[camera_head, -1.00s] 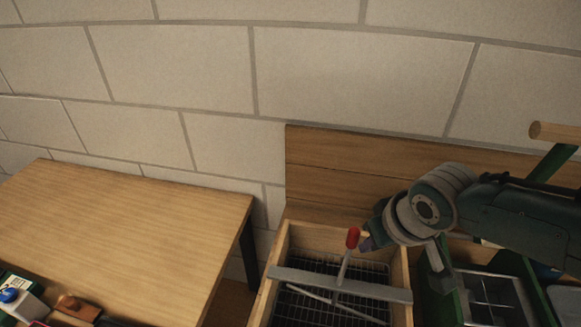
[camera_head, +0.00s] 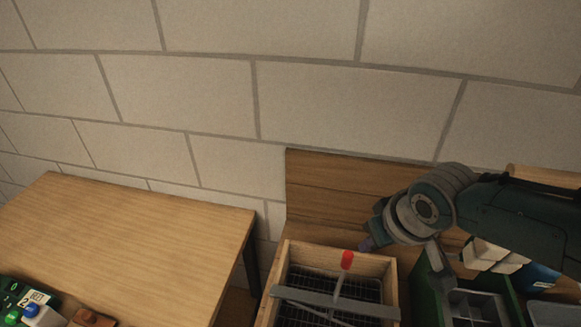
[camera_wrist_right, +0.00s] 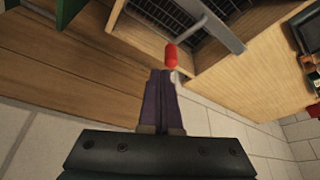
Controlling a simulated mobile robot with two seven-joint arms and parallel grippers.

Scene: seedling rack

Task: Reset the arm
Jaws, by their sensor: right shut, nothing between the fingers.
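My right gripper (camera_head: 367,244) hangs above the wooden crate at the lower right of the head view. In the right wrist view its purple fingers (camera_wrist_right: 160,76) are pressed together with nothing between them. A red-tipped handle (camera_head: 346,260) stands up from a grey bar (camera_head: 330,302) lying across the crate (camera_head: 392,272). The red tip (camera_wrist_right: 171,55) shows just beyond my fingertips in the wrist view. In the head view the gripper is apart from it, up and to the right. My left gripper is not in view.
A wooden table (camera_head: 130,235) stands at the left, with small items at its near corner. A green-sided tray (camera_head: 430,300) and white blocks (camera_head: 490,255) are at the right below my arm. A wooden backboard (camera_head: 340,185) and a block wall (camera_head: 300,100) stand behind.

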